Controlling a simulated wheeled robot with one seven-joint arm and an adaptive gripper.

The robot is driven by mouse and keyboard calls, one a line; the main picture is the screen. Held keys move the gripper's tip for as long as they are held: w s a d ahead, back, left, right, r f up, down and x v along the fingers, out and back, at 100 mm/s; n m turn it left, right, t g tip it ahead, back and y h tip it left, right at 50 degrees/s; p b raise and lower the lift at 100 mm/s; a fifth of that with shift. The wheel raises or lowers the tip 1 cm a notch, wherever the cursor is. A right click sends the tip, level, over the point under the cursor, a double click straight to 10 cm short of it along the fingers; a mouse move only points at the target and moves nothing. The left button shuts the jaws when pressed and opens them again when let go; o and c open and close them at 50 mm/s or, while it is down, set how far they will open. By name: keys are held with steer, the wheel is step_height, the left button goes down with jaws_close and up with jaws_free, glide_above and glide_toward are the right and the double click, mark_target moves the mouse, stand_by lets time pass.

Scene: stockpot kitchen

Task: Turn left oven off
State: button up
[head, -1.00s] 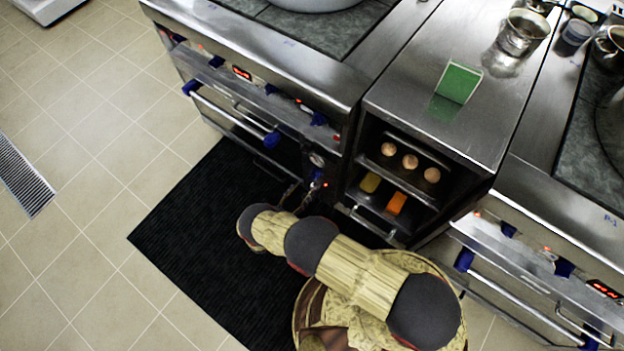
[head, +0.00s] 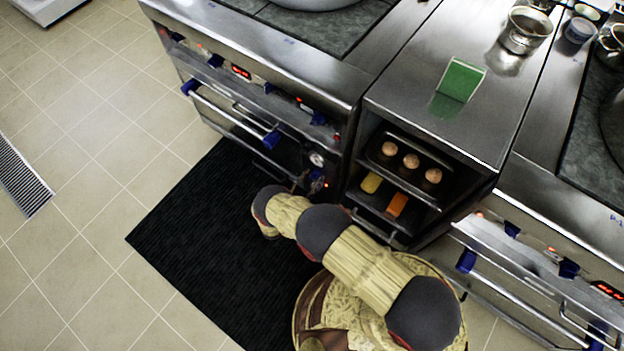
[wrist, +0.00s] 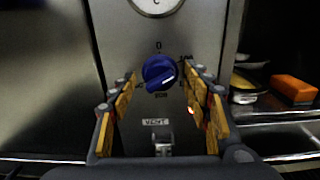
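The left oven (head: 230,105) stands at the upper left in the head view. Its blue oven knob (wrist: 159,72) is in the middle of the wrist view, below a round dial gauge (wrist: 156,4). The knob's white mark points to the lower right, away from the "0" printed above it. My gripper (wrist: 160,95) is open, with one finger pad to each side of the knob. It looks empty, and I cannot tell whether the pads touch the knob. In the head view my gripper is mostly hidden behind my arm, close to the oven's right front panel.
A vent switch (wrist: 162,138) sits below the knob. To the right is an open cabinet (head: 440,95) holding eggs (head: 411,161) and yellow and orange items on racks. Another stove (head: 540,235) stands further right. A black mat (head: 190,240) covers the floor in front.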

steer(key=shift+c, duration=1.2)
steer(key=c, duration=0.9)
steer(key=shift+n, duration=0.5)
steer(key=n, duration=0.4)
steer(key=shift+n, duration=0.4)
steer(key=n, duration=0.5)
steer(key=shift+n, duration=0.7)
steer(key=o, duration=1.2)
steer(key=shift+s, duration=0.1)
